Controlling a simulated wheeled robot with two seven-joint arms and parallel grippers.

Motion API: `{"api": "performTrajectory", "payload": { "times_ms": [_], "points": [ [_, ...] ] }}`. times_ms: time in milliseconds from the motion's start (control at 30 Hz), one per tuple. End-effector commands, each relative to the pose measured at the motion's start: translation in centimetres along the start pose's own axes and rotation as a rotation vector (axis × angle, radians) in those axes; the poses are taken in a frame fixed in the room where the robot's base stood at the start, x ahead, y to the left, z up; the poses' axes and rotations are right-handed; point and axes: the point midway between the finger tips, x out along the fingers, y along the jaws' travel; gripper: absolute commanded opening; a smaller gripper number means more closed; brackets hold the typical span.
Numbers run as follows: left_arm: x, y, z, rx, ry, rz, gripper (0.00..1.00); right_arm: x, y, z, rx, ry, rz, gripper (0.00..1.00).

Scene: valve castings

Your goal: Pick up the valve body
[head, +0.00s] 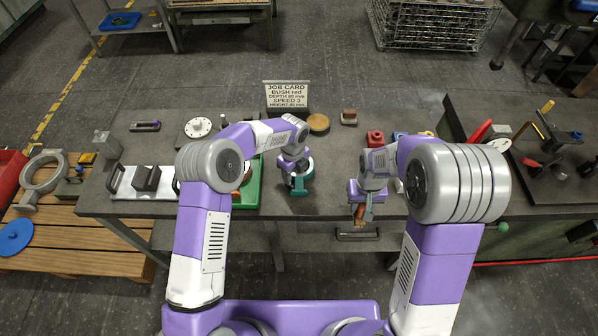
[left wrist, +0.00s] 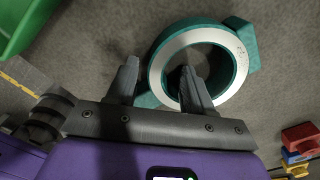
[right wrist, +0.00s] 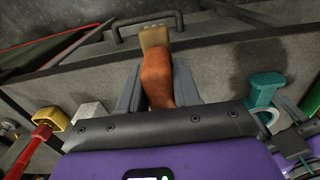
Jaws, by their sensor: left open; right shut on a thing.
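The valve body is a teal casting with a pale machined ring face (left wrist: 231,52). It stands on the bench in the head view (head: 300,184) and shows at the right of the right wrist view (right wrist: 263,90). My left gripper (left wrist: 160,78) is open over its ring wall. In the left wrist view one finger appears over the bore and the other outside the ring; I cannot tell whether they touch it. My right gripper (right wrist: 158,88) is shut on an orange-brown piece with a tan end (right wrist: 157,70), near the bench's front edge.
A green tray (head: 246,200) lies left of the valve body, partly behind my left arm. Red (head: 375,138) and other coloured blocks stand to the right. A job card (head: 287,95) stands at the back. Bare bench lies between the two grippers.

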Motion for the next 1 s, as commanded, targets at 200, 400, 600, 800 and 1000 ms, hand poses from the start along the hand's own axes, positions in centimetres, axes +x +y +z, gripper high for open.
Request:
{"api": "performTrajectory", "payload": {
  "times_ms": [200,400,600,800,1000],
  "points": [
    [-0.13,-0.02,0.04,-0.001,-0.001,-0.001,0.41,-0.08,-0.01,-0.02,0.000,0.001,0.000,0.08],
    [-0.15,-0.02,0.04,-0.001,-0.001,-0.001,0.10,-0.07,-0.01,-0.02,0.000,0.001,0.000,0.08],
    [-0.12,-0.02,-0.01,0.000,0.000,-0.001,0.00,-0.07,-0.01,-0.02,0.000,0.001,0.000,0.08],
    [-0.08,-0.02,-0.06,0.001,0.001,0.000,0.00,-0.07,-0.01,-0.02,0.000,0.001,0.000,0.08],
    [-0.05,-0.02,-0.11,0.002,0.002,0.000,0.00,-0.06,-0.01,-0.02,0.000,0.001,0.000,0.08]
  ]
}}
